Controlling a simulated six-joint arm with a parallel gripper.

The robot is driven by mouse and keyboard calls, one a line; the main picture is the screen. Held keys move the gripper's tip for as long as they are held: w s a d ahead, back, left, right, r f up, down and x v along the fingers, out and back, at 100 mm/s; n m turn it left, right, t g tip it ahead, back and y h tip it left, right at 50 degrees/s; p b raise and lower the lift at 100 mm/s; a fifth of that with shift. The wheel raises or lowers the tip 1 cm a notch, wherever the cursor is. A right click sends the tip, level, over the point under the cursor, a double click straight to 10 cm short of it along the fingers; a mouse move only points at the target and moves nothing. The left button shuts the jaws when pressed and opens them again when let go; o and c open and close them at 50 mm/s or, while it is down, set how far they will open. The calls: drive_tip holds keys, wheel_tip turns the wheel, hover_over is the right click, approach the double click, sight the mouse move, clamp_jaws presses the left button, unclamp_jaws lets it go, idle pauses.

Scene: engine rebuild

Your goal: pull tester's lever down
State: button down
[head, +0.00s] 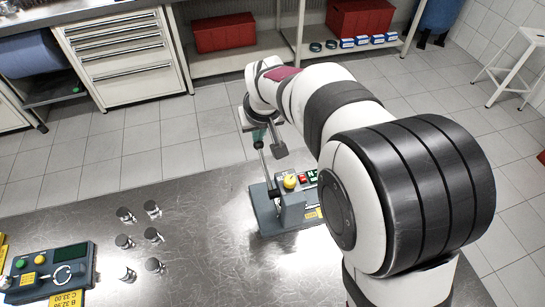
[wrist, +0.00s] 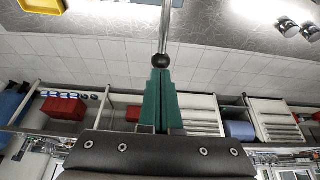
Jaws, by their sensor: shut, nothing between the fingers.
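The tester (head: 267,217) is a grey box on the metal bench in the head view, with a yellow knob and red and green parts on it. Its lever (head: 264,166) is a thin metal rod that stands up, slightly tilted, with a black ball at the top. In the wrist view the lever's rod (wrist: 165,28) comes down from the top edge to the black ball (wrist: 159,62). My gripper (wrist: 160,72) has green fingers, shut and empty, with the tips right at the ball. I cannot tell whether they touch it. In the head view my gripper (head: 259,134) is partly hidden by my wrist.
Several metal cylinders (head: 153,236) stand on the bench left of the tester. A grey control box (head: 84,268) with buttons and a display sits at the far left. Beyond the bench are tiled floor, a drawer cabinet (head: 120,58) and red boxes (head: 226,33) on a shelf.

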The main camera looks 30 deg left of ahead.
sight(259, 144)
drive_tip(key=shift+f, duration=0.9)
drive_tip(key=shift+w+a+f, duration=0.15)
drive_tip(key=shift+f, duration=0.5)
drive_tip(key=shift+a+f, duration=0.1)
drive_tip(key=shift+f, duration=0.75)
drive_tip(key=shift+f, duration=0.45)
drive_tip(key=shift+r, duration=0.1)
